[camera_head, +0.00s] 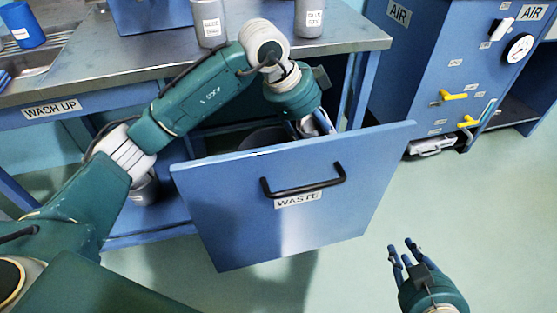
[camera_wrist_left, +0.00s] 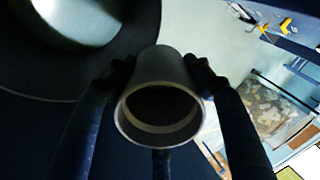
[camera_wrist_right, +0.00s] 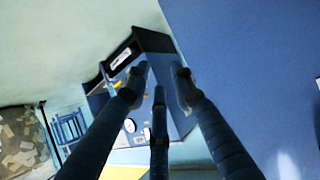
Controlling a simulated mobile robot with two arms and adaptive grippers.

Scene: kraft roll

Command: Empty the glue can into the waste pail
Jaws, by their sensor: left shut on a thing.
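My left gripper (camera_wrist_left: 158,80) is shut on a grey metal can (camera_wrist_left: 160,65). The can's round open end faces the left wrist camera, and its inside looks dark. In the head view my left gripper (camera_head: 312,122) is behind the open drawer front marked WASTE (camera_head: 330,215), which hides part of it. The dark waste pail (camera_head: 265,136) shows only slightly behind that front. In the left wrist view the pail's wide dark rim (camera_wrist_left: 130,50) is beside the can, at upper left. My right gripper (camera_head: 405,252) is open and empty, right of the drawer front.
Two labelled grey cans (camera_head: 210,22) (camera_head: 309,18) stand on the metal worktop (camera_head: 110,62). A blue cup (camera_head: 22,26) is by the sink. A blue cabinet (camera_head: 455,70) with yellow handles stands at right. The floor (camera_head: 480,210) there is clear.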

